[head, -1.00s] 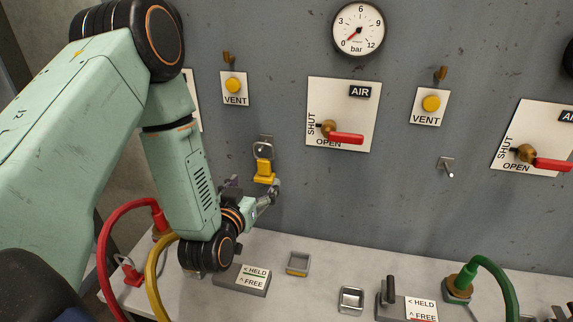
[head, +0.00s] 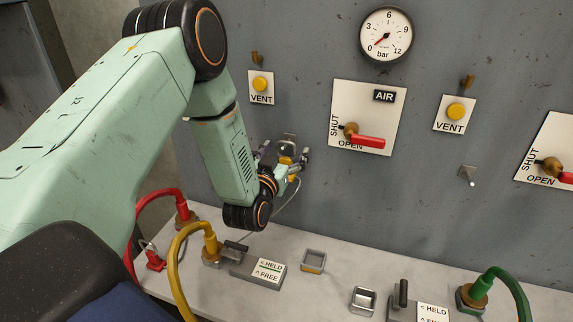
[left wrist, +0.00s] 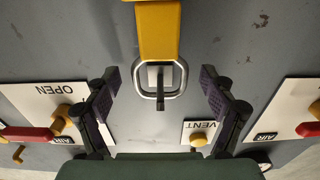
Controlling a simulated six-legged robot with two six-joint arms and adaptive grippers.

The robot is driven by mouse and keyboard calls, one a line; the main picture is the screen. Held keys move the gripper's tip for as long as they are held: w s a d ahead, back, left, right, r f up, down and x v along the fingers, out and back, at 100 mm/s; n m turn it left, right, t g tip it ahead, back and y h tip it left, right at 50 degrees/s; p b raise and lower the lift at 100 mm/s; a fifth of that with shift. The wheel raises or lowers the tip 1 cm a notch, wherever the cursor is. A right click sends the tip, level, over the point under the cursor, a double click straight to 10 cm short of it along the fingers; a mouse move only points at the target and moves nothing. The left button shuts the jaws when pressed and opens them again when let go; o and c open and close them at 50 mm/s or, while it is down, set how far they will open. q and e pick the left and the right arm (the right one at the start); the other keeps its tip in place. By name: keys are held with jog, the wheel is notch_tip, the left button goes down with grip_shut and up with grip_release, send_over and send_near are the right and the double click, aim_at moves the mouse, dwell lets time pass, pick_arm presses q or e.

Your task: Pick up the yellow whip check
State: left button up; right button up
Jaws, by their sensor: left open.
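The yellow whip check (left wrist: 158,30) hangs by its metal loop (left wrist: 144,92) from a small hook on the grey panel. In the head view, the whip check (head: 286,160) is partly hidden by my left gripper (head: 285,155). A thin cable (head: 293,197) runs down from there towards the bench. In the left wrist view, which is upside down, my left gripper (left wrist: 160,75) is open. Its fingers stand on either side of the loop, apart from it. My right gripper is not in view.
A shut-off valve with a red lever (head: 367,142) and a yellow vent button (head: 260,84) are on the panel nearby. Below on the bench are a yellow hose (head: 182,262), a red hose (head: 158,194), a HELD/FREE block (head: 258,268) and small square trays (head: 313,260).

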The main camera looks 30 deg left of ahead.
pick_arm(q)
jog(key=shift+w+a+f, duration=0.2)
jog(key=shift+w, duration=0.25)
jog(key=shift+c, duration=0.3)
jog(key=shift+s+d+r, duration=0.15)
jog(key=shift+s, duration=0.05)
jog(key=c, duration=0.6)
jog(key=shift+w, duration=0.1)
jog(key=c, duration=0.8)
